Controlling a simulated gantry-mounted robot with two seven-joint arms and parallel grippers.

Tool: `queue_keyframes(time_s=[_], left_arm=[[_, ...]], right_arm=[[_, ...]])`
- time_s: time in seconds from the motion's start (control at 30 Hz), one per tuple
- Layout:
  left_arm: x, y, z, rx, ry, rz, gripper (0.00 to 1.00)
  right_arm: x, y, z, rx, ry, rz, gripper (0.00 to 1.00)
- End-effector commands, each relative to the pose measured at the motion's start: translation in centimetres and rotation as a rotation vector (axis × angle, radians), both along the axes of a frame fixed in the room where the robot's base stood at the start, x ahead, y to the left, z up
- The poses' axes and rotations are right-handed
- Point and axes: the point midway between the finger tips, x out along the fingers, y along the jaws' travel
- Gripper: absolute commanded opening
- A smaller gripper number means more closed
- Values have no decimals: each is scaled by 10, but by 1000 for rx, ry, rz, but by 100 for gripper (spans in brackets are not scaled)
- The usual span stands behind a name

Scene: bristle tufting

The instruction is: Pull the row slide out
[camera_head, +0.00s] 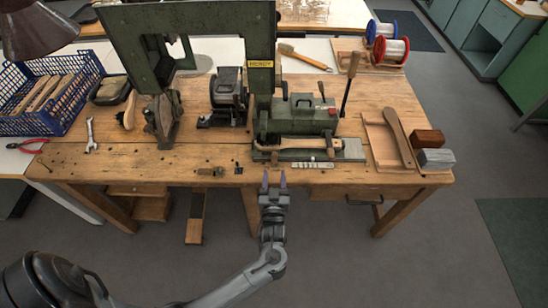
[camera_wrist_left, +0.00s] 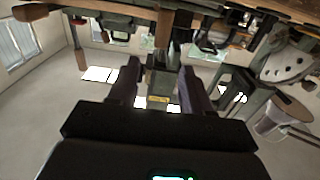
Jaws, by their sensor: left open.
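The green tufting machine (camera_head: 298,112) stands on the wooden bench (camera_head: 190,162). At its front edge a pale metal strip with dark marks (camera_head: 307,165) lies below a wooden brush body (camera_head: 296,144); this strip looks like part of the row slide, but I cannot tell its exact outline. My left gripper (camera_head: 273,181) is open and empty, just in front of the bench's front edge, below and slightly left of the strip. Its two dark fingers also show in the left wrist view (camera_wrist_left: 157,82), spread apart with nothing between them. My right gripper is not in view.
A blue crate (camera_head: 62,98), a wrench (camera_head: 90,135) and red pliers (camera_head: 24,147) are at the left.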

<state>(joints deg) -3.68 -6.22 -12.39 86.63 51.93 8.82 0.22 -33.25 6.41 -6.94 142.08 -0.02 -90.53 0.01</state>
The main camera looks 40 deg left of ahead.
Motion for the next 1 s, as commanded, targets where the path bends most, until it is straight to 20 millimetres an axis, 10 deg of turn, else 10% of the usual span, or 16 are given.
queue_keyframes(time_s=[0.53, 1.0], left_arm=[[63, 52, 1, 3, -2, 0, 49], [76, 64, 1, 0, 0, -1, 49]], right_arm=[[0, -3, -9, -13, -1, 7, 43], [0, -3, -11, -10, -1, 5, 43]])
